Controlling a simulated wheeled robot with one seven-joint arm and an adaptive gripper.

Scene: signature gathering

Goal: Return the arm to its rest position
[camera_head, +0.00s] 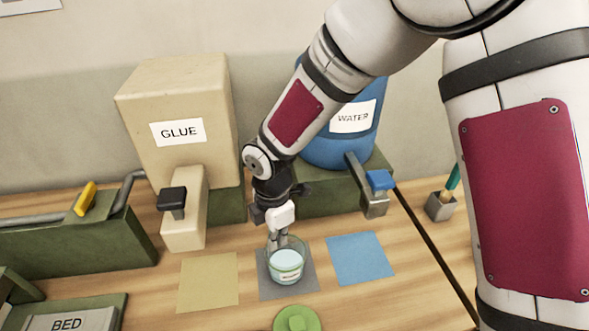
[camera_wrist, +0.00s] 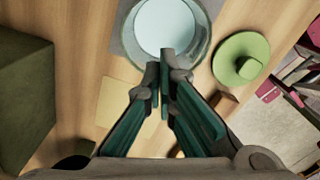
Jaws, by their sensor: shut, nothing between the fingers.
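My arm reaches down from the upper right in the head view. My gripper (camera_wrist: 164,68) is shut and empty, with its fingertips together. It also shows in the head view (camera_head: 279,236), right at the back rim of a glass jar (camera_head: 286,263) with pale blue contents and a small label. In the wrist view the jar (camera_wrist: 203,48) lies just beyond the fingertips, which overlap its near rim. I cannot tell whether they touch the glass. The jar is open and stands on a grey square (camera_head: 303,286).
A beige GLUE dispenser (camera_head: 180,90) and a blue WATER tank (camera_head: 335,150) with a tap (camera_head: 377,190) stand behind. A green lid (camera_head: 295,319) lies in front. Tan (camera_head: 208,281) and blue (camera_head: 360,258) squares flank the jar. A brush holder (camera_head: 440,206) stands at right.

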